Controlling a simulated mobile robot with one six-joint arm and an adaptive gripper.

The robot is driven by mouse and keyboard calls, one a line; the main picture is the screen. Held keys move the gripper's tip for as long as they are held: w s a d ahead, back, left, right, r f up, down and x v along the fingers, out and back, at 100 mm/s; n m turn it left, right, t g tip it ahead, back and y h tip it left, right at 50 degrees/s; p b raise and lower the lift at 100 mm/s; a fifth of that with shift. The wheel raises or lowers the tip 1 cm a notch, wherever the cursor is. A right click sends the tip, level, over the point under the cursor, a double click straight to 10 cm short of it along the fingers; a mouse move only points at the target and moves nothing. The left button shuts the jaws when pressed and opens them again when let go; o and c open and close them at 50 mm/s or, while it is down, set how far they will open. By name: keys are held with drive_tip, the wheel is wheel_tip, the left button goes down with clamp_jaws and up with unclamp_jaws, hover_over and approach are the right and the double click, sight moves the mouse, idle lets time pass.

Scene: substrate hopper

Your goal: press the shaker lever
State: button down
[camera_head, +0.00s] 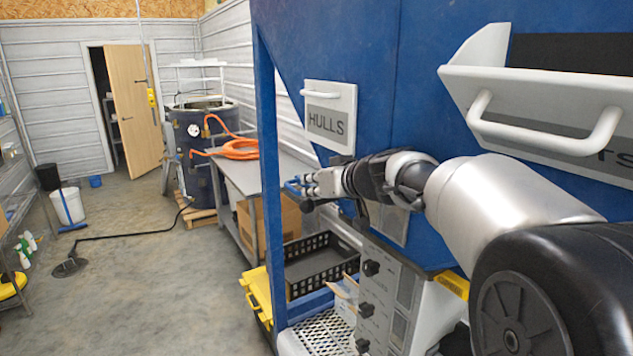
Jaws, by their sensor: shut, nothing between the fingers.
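My arm reaches in from the lower right across the front of the blue hopper (345,35). My gripper (298,187) points left, just below the white HULLS drawer (345,91). Its fingers look shut and hold nothing that I can see. A small blue piece shows right at the fingertips; I cannot tell if it is part of the gripper or of the hopper. A grey control panel (383,290) with black knobs sits below my arm. I cannot make out the shaker lever for certain; my arm and gripper hide part of the hopper front.
A white drawer (545,85) with a thick handle juts out at upper right, close above my arm. A blue post (270,150) stands left of the gripper. A black crate (315,265) and a white perforated tray (318,335) lie below. Open floor (150,280) is at left.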

sight(309, 209)
drive_tip(key=f+b, duration=0.1)
drive_tip(key=b, duration=0.1)
drive_tip(key=f+b, duration=0.1)
drive_tip(key=b, duration=0.1)
drive_tip(key=f+n+b, duration=0.1)
drive_tip(key=b, duration=0.1)
drive_tip(key=shift+s+a+f+h, duration=0.1)
drive_tip(key=shift+s+a+h, duration=0.15)
drive_tip(key=shift+a+h, duration=0.05)
wheel_tip(309, 209, down, 2)
drive_tip(key=n+t+h+b, duration=0.1)
drive_tip(key=b, duration=0.4)
drive_tip(key=shift+s+a+f, duration=0.1)
drive_tip(key=shift+f, duration=0.05)
